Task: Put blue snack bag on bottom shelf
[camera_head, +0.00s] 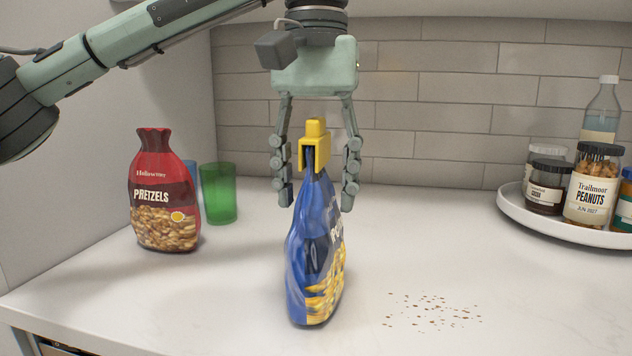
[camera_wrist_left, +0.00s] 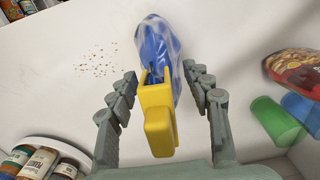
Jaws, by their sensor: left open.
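The blue snack bag (camera_head: 313,255) stands upright on the white counter, its top pinched by a yellow clip (camera_head: 314,150). In the left wrist view the bag (camera_wrist_left: 157,45) lies beyond the yellow clip (camera_wrist_left: 157,110). My left gripper (camera_head: 318,200) is open above the bag, pointing down. Its fingers are on either side of the clip and the bag's narrow top, with a gap on both sides. In the left wrist view the fingers (camera_wrist_left: 160,85) also flank the clip. My right gripper is out of view. No bottom shelf can be made out.
A red pretzel bag (camera_head: 165,200), a green cup (camera_head: 218,193) and a partly hidden blue cup stand at left. A white round tray (camera_head: 515,208) with jars and a bottle is at right. Crumbs (camera_head: 432,312) lie right of the blue bag. The counter's front left edge shows.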

